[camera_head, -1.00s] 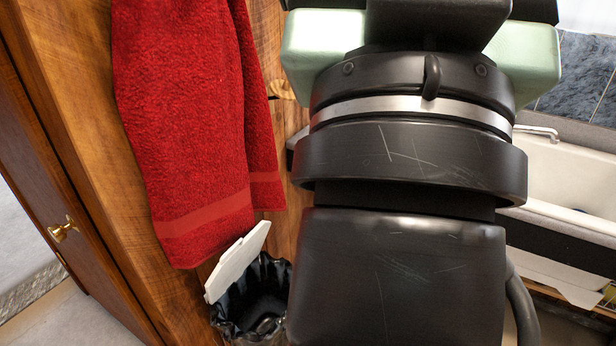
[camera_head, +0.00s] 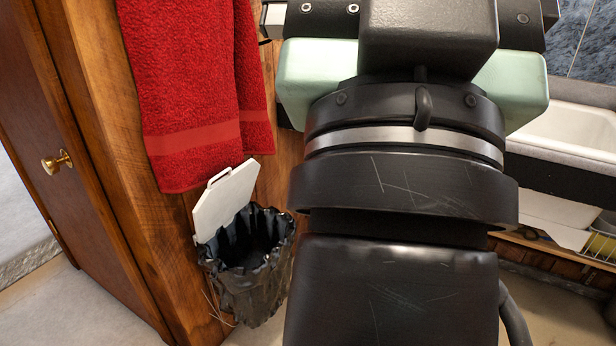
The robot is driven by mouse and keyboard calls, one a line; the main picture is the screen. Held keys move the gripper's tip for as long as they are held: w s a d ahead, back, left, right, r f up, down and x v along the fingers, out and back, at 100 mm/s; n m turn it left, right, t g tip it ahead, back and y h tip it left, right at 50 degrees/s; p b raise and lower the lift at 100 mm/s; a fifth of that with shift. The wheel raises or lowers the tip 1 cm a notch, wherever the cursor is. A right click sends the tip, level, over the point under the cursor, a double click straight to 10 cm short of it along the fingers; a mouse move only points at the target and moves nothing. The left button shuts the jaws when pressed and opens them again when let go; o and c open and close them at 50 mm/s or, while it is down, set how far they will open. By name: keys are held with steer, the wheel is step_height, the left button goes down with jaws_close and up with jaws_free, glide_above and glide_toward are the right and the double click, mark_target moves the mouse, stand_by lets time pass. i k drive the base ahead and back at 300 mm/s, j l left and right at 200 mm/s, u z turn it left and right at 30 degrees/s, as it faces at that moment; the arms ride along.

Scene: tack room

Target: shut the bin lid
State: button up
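The bin (camera_head: 262,290) stands on the floor at lower middle left, lined with a black crinkled bag. Its white lid (camera_head: 224,202) is open, standing up and tilted at the bin's back left side. The bin's mouth is uncovered, and the inside looks dark. My gripper (camera_head: 428,28) is at the top of the picture, to the right of and above the bin in the image. My own arm covers much of it, and its fingertips cannot be made out. No contact with the lid shows.
A red towel (camera_head: 195,90) hangs just above the lid. A wooden cabinet door with a brass knob (camera_head: 57,162) is at left. A white sink (camera_head: 575,135) is at right. Pale floor shows in front of the bin.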

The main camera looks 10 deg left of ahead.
mark_target(221, 201)
steer(key=i+j, duration=1)
steer(key=i, duration=0.05)
